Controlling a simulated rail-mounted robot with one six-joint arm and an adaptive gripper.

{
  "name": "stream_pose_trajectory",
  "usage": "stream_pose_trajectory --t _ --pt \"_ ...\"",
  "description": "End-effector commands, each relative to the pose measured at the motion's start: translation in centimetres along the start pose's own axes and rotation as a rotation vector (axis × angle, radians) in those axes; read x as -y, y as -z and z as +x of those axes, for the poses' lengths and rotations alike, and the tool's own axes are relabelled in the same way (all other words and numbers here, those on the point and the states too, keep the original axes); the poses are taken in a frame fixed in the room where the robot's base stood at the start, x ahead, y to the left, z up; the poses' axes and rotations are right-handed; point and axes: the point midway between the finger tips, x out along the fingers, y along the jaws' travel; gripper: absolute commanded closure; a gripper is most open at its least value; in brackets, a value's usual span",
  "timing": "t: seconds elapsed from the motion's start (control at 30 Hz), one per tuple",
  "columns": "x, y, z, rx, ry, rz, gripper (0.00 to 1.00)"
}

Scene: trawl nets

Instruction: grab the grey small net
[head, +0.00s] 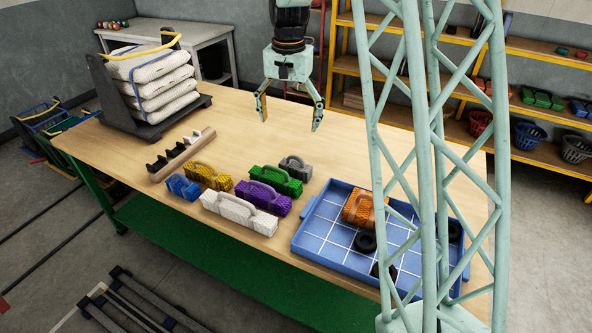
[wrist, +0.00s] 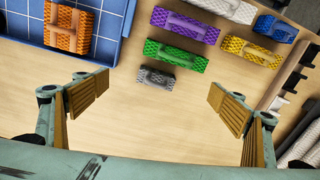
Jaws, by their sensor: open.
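The grey small net (head: 296,168) is a short bundle with a handle, lying on the wooden table behind the green net. It also shows in the wrist view (wrist: 156,78), just ahead of the space between my fingers. My gripper (head: 290,122) is open and empty, pointing down above the table, behind and apart from the grey net. Its two spread fingers frame bare table in the wrist view (wrist: 159,102).
The green net (head: 277,181) lies close beside the grey one, then purple (head: 263,197) and white (head: 240,213) nets. Yellow (head: 208,176) and blue (head: 183,187) nets lie left. A blue tray (head: 310,238) holds an orange net (head: 362,210) and black rings. Table behind is clear.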

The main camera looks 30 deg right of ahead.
Motion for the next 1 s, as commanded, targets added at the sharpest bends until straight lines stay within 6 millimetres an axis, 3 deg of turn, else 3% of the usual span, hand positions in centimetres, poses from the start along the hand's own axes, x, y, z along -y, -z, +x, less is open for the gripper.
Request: stream_pose_trajectory --t 0.5,0.7,1.0 --pt "-0.1 5.8 9.2 0.038 -0.027 0.125 0.11" --pt "-0.1 6.7 10.9 0.044 -0.031 0.148 0.11" --pt "-0.1 6.9 11.1 0.044 -0.032 0.153 0.11"
